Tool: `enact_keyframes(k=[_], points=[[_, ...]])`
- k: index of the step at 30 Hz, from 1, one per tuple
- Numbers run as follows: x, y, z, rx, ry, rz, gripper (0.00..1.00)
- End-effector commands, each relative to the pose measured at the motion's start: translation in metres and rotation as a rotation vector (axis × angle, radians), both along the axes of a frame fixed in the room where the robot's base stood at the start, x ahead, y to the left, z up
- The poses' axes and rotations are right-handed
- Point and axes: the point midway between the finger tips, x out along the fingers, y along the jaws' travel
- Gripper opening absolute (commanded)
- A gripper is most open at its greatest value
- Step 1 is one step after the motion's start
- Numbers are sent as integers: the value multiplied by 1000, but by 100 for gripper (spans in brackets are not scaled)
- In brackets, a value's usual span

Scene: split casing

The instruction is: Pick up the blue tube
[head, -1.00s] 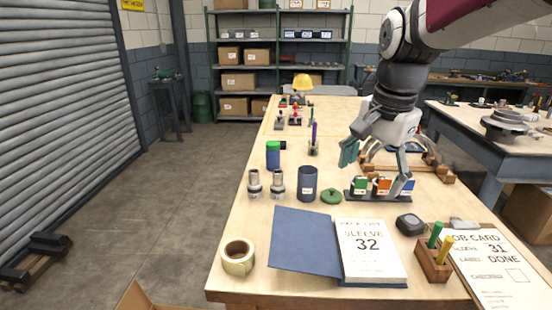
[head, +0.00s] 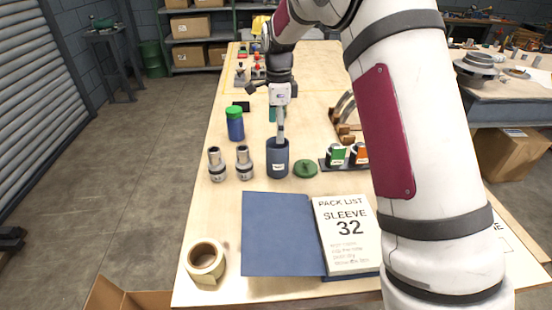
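A dark blue upright cylinder (head: 277,163) with a small pale label stands on the table in the head view; it looks like the blue tube. My gripper (head: 277,131) points down at its top. A teal-padded finger shows behind and a grey finger in front, with a gap between them, so it looks open. The front fingertip overlaps the tube's rim in the picture; I cannot tell whether it touches or is inside. A brighter blue container (head: 235,128) with a green cap stands to the left, farther back.
Two metal fittings (head: 244,163) stand close left of the tube. A green round lid (head: 305,169) and a rack of labelled blocks (head: 337,157) are at right. A blue folder (head: 282,235) and tape roll (head: 205,261) lie in front. My arm hides the table's right side.

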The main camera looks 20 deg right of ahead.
Motion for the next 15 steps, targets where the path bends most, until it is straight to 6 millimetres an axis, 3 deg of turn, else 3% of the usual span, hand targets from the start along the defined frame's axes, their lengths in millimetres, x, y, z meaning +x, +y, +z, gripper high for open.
enact_keyframes(k=[6,15], points=[[-1,1,-36,1,2,2,80],[-2,2,-59,2,3,2,80]])
